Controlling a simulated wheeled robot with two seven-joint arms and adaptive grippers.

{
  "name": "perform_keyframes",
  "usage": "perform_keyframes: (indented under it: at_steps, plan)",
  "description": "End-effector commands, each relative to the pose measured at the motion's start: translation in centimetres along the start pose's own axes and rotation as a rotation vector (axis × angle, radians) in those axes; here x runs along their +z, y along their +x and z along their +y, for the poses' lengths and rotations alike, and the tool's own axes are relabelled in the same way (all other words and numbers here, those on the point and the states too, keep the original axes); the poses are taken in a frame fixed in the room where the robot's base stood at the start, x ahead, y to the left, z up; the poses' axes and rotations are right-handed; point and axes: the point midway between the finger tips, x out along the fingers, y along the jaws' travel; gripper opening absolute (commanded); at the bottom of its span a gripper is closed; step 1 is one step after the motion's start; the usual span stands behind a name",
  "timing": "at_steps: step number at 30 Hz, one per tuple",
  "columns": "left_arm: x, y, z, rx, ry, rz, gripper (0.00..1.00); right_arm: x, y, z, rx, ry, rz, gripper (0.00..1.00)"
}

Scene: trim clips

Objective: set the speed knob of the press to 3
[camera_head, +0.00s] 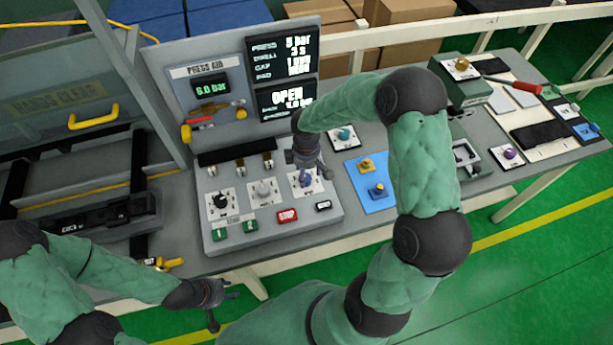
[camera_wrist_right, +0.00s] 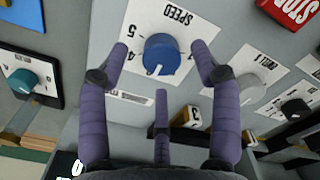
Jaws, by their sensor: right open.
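The speed knob (camera_wrist_right: 162,55) is a round blue knob with a white pointer mark. It sits on a white plate (camera_wrist_right: 150,14) lettered SPEED, upside down in the right wrist view. The pointer mark faces the lower edge of that view; the digits 5 and 4 show left of the knob. My right gripper (camera_wrist_right: 162,62) is open, with a finger on each side of the knob and a third below it; I cannot tell whether they touch it. In the head view my right gripper (camera_head: 306,170) is over the knob's plate. My left gripper (camera_head: 222,305) looks open and empty, in front of the bench.
The press panel (camera_head: 330,222) also carries other knobs such as a black one (camera_head: 220,202) and a grey one (camera_head: 263,188), green buttons and a red STOP button (camera_head: 287,215). A display (camera_head: 287,100) stands behind. A blue mat (camera_head: 371,200) with parts lies to the right.

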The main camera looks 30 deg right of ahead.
Motion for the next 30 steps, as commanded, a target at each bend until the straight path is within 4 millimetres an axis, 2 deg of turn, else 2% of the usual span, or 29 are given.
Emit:
perform_keyframes:
  at_steps: [1,6,13,18,30]
  plan:
    - [0.0,0.0,0.0,0.000,0.000,0.000,0.40,-0.1,-1.2,0.1,0.005,-0.001,0.003,0.64]
    - [0.0,0.0,0.0,0.000,0.000,0.000,0.40,0.0,-4.6,0.1,0.003,0.000,0.002,0.64]
    - [0.0,0.0,0.0,0.000,0.000,0.000,0.40,0.1,-7.9,-0.1,-0.001,-0.001,-0.002,0.64]
    - [0.0,0.0,0.0,0.000,0.000,0.000,0.40,0.1,-8.9,-0.1,-0.002,-0.001,-0.002,0.64]
    - [0.0,0.0,0.0,0.000,0.000,0.000,0.40,0.1,-8.9,-0.1,-0.003,-0.001,-0.002,0.64]
